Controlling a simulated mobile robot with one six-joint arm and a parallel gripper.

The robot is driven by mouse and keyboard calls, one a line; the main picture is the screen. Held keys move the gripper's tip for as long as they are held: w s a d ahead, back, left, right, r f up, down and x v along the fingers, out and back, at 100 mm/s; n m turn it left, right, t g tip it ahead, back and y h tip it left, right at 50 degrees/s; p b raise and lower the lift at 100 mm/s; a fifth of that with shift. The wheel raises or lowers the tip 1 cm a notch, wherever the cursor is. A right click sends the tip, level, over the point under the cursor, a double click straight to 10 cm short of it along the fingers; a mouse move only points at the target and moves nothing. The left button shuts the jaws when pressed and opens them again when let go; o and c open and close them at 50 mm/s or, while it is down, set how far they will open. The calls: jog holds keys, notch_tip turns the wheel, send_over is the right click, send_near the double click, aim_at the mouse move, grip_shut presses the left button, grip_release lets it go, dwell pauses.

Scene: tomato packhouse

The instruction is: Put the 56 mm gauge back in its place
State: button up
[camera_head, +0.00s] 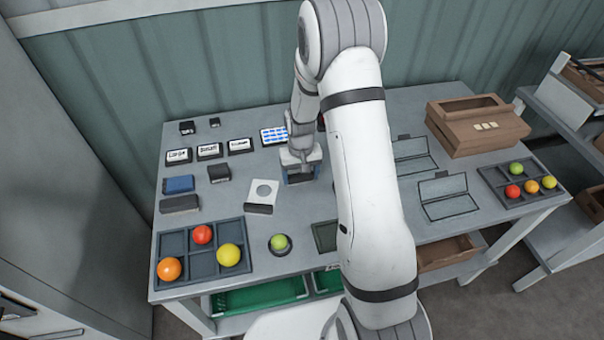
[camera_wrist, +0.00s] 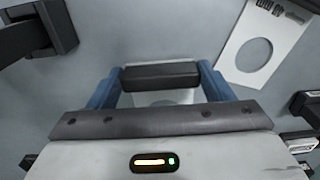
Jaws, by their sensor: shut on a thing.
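My gripper (camera_head: 300,178) is low over the back middle of the bench, beside the arm's forearm. In the wrist view its blue fingers (camera_wrist: 160,90) are shut on a dark handle block. A white plate with part of a round hole shows just below the block, so I hold a gauge (camera_wrist: 160,76); its size marking is hidden. A second gauge, a white plate with a round hole and a dark handle (camera_head: 264,190), lies to the left of my gripper. It also shows in the wrist view (camera_wrist: 236,66), its print too small to read. I cannot tell which spot is the 56 mm place.
Label cards (camera_head: 210,151) and dark and blue blocks (camera_head: 180,184) stand at the left. A divided tray (camera_head: 205,265) with coloured balls is front left, another (camera_head: 500,178) at right. A green ball (camera_head: 279,242) sits in front. A cardboard box (camera_head: 478,125) stands back right.

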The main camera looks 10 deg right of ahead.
jog(key=shift+f+b, duration=0.35)
jog(key=shift+b, duration=0.05)
jog(key=o, duration=1.1)
jog(key=shift+c, duration=0.2)
jog(key=shift+c, duration=0.5)
jog(key=shift+c, duration=1)
jog(key=shift+r+p, duration=1.85)
jog(key=shift+r, duration=1.7)
